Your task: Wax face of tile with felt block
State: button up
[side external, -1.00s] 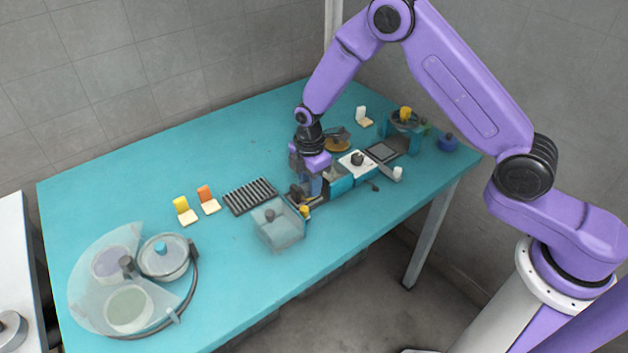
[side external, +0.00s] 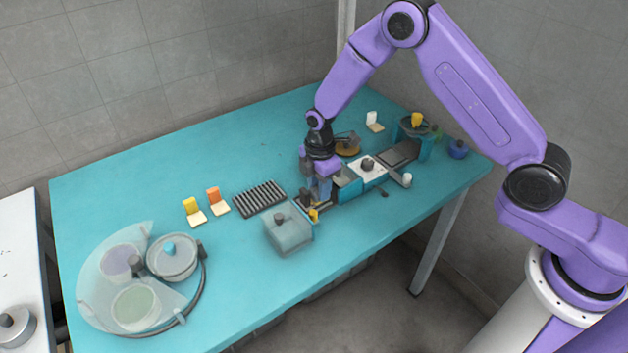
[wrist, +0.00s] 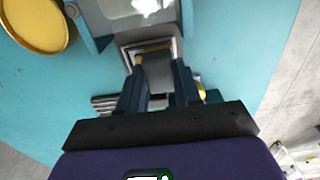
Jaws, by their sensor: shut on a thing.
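My gripper (wrist: 158,84) is shut on a grey block (wrist: 158,72), which looks like the felt block. In the side view, my gripper (side external: 321,190) points down, low over the front middle of the table, at the left end of a row of teal and white fixtures. In the wrist view, the block sits at a square metal-rimmed holder (wrist: 125,41) with a yellowish strip inside. The block and fingers cover much of this holder. I cannot make out the tile's face or whether the block touches it.
A clear box (side external: 288,232) stands close left of my gripper, by a dark ribbed rack (side external: 259,197). A white-topped box with a black knob (side external: 367,164) is to the right. A round amber dish (side external: 348,149) lies behind. The back left table (side external: 130,185) is clear.

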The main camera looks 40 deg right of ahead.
jog(key=shift+s, duration=0.9)
notch_tip(320, 180, up, 8)
dwell(0.3)
